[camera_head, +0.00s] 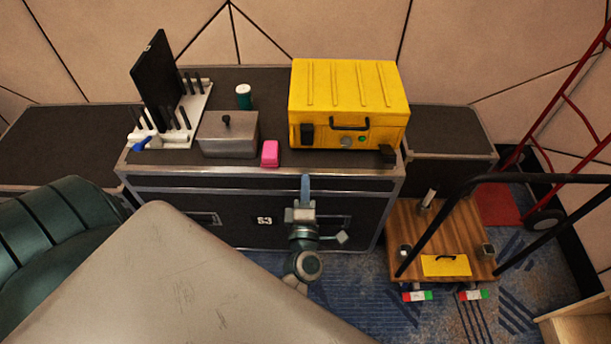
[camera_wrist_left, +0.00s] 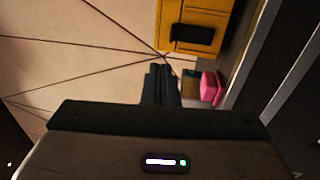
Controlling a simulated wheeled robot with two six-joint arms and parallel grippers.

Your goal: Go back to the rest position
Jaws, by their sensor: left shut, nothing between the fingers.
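My left gripper (camera_head: 305,182) is shut and empty, in front of the dark case's upper front edge in the head view. Its closed fingers (camera_wrist_left: 161,80) show in the middle of the left wrist view, with nothing between them. In that view, the pink block (camera_wrist_left: 209,87) and the yellow case (camera_wrist_left: 195,28) lie beyond the fingertips, apart from them. My right gripper is in neither view.
The dark flight case (camera_head: 170,182) bears a yellow case (camera_head: 349,100), a grey metal box (camera_head: 229,135), a pink block (camera_head: 270,153), a teal jar (camera_head: 243,96) and a white rack (camera_head: 190,118). A wooden cart (camera_head: 425,235) and red hand truck (camera_head: 560,110) stand right.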

